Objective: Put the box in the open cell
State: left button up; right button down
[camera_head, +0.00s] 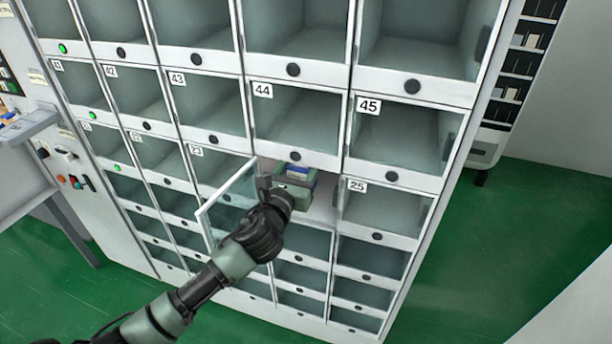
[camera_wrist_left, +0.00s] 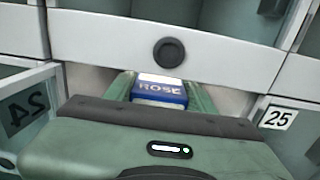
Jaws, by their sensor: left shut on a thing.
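The box is blue with a white top and the word ROSE; it shows in the left wrist view (camera_wrist_left: 160,90) and in the head view (camera_head: 299,171). My left gripper (camera_head: 295,180) is shut on the box, with a green finger on each side of it. The gripper and box are at the mouth of the open cell (camera_head: 323,203), below cell 44 and left of cell 25. Its glass door (camera_head: 230,199) is swung out to the left and carries the number 24, mirrored in the left wrist view (camera_wrist_left: 24,112). My right gripper is in neither view.
Closed cells surround the open one, with cell 25 (camera_head: 384,210) directly to the right. The open door stands close to the left of my arm. A dark round knob (camera_wrist_left: 169,51) is on the frame above the opening. Green floor (camera_head: 520,240) is clear at right.

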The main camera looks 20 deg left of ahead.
pick_arm(q)
jog(key=shift+w+r, duration=0.1)
jog(key=shift+w, duration=1.05)
jog(key=f, duration=0.2)
jog(key=shift+w+f, duration=0.3)
jog(key=shift+w, duration=0.05)
notch_tip(320, 180, down, 4)
jog(key=shift+f+b, duration=0.2)
jog(key=shift+b, duration=0.45)
jog(key=shift+w+f, duration=0.15)
jog(key=shift+f, duration=0.1)
jog(key=o, duration=1.5)
